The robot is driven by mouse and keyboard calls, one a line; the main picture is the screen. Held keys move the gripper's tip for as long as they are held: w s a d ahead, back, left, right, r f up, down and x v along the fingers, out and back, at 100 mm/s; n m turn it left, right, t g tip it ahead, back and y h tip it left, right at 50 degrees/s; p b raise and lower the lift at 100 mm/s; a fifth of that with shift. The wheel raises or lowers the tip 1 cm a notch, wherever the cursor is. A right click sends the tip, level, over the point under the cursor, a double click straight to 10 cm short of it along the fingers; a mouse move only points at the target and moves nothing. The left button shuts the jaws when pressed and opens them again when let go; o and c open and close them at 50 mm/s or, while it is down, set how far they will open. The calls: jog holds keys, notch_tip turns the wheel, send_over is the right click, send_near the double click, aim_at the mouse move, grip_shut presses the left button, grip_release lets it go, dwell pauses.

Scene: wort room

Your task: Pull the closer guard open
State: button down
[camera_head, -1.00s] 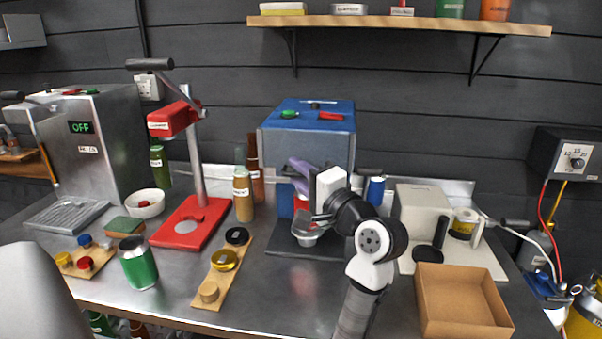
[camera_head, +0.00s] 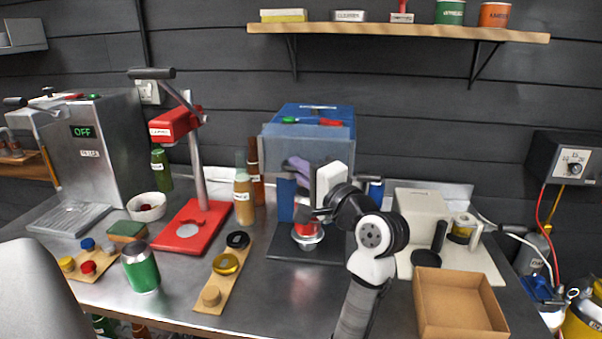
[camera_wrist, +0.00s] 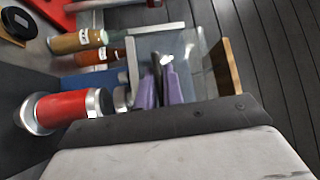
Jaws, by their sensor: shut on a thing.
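The closer (camera_head: 318,112) is a blue machine with a dark base at the back middle of the bench. Its guard (camera_head: 279,145) is a see-through grey panel across the upper front. In the wrist view the guard (camera_wrist: 190,45) is a clear sheet beyond my fingers. My gripper (camera_head: 297,166) has purple fingers, also seen in the wrist view (camera_wrist: 161,88). They are shut on a narrow dark bar at the guard, which they mostly hide. A red can (camera_wrist: 62,105) with silver ends stands on the closer below my gripper; my arm partly covers it in the head view.
An open cardboard box (camera_head: 458,300) is at the front right. Sauce bottles (camera_head: 243,200) and a red press (camera_head: 190,225) stand left of the closer. A wooden strip (camera_head: 216,290) with lids lies front left. A shelf (camera_head: 400,26) hangs above.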

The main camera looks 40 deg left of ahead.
jog(key=shift+r, duration=0.35)
jog(key=c, duration=1.5)
grip_release()
jog(key=b+v, duration=0.4)
jog(key=v, duration=1)
